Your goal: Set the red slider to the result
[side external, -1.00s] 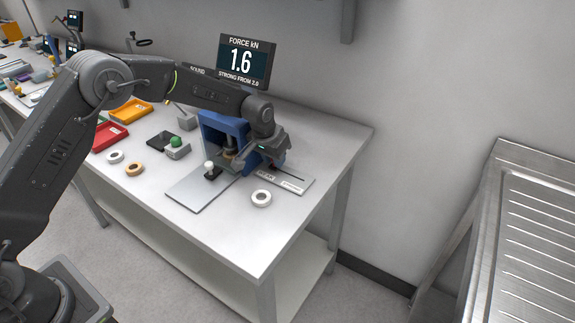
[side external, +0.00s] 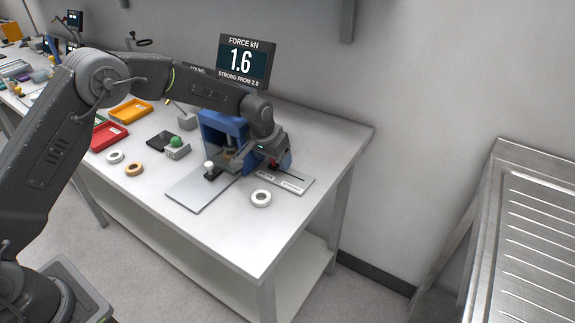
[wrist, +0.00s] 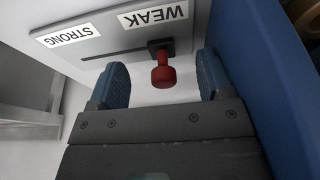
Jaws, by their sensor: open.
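The red slider (wrist: 163,72) is a small red knob on a dark slide at the WEAK end of its grey plate (wrist: 110,40). The plate carries the labels WEAK (wrist: 153,16) and STRONG (wrist: 72,35). My gripper (wrist: 162,66) is open, with one blue finger on each side of the knob and gaps on both sides. In the side view my gripper (side external: 266,150) is low over the plate (side external: 298,183), right of the blue press (side external: 222,127), and partly hides the slider. The display (side external: 245,62) reads FORCE kN 1.6; its lower line says STRONG FROM, with a figure too small to read surely.
The blue press frame stands close beside my gripper. A grey plate with a white-knobbed handle (side external: 209,167), a green button box (side external: 177,148) and trays (side external: 108,136) are further left. The table's front right is clear.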

